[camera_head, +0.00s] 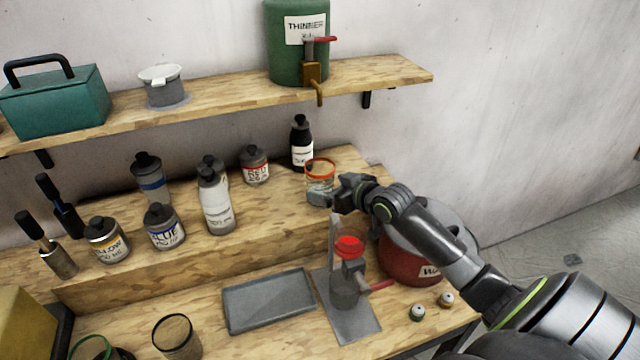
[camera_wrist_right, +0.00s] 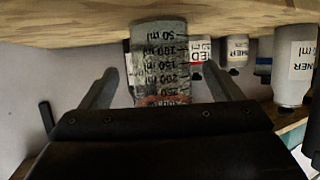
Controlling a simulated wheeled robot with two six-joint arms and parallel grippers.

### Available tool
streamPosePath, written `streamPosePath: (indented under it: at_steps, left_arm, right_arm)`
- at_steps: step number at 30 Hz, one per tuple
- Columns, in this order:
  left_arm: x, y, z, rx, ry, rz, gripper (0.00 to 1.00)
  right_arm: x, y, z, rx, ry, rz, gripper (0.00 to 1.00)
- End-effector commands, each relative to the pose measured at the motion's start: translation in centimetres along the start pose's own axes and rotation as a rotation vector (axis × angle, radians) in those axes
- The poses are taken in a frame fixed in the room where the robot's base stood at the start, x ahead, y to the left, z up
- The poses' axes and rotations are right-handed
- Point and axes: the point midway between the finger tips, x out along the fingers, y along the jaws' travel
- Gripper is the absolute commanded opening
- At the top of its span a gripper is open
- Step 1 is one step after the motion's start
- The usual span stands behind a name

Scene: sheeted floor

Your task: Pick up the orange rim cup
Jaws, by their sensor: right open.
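The orange rim cup (camera_head: 320,172) is a clear cup standing upright on the raised wooden step, in front of the black bottle. In the right wrist view, the cup (camera_wrist_right: 158,55) appears upside down with dark ml marks, and its orange rim is partly hidden behind the gripper body. My right gripper (camera_head: 328,195) is at the cup's near right side in the head view. It is open, with one finger on each side of the cup in the wrist view. I cannot tell whether the fingers touch it. My left gripper is not in view.
Bottles labelled red (camera_head: 254,165), blue (camera_head: 164,228) and yellow (camera_head: 106,240) stand left of the cup, with a black bottle (camera_head: 302,143) behind it. A grey stand (camera_head: 345,290) and red pot (camera_head: 405,262) are below. A grey tray (camera_head: 268,300) lies on the bench.

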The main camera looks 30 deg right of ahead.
Motion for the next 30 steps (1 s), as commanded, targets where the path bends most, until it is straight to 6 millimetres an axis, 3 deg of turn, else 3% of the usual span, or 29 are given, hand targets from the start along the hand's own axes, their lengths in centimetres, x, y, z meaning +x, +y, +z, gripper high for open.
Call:
streamPosePath:
  at_steps: [9,21,30]
  left_arm:
    - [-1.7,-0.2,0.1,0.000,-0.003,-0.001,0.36]
    - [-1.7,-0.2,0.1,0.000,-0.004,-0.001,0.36]
    - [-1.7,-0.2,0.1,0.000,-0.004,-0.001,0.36]
  right_arm:
    - [3.6,-0.1,-0.2,0.003,0.000,0.000,0.85]
    - [4.4,-0.1,-0.1,0.000,0.000,0.000,0.84]
    - [4.4,-0.1,-0.1,0.000,-0.001,0.000,0.45]
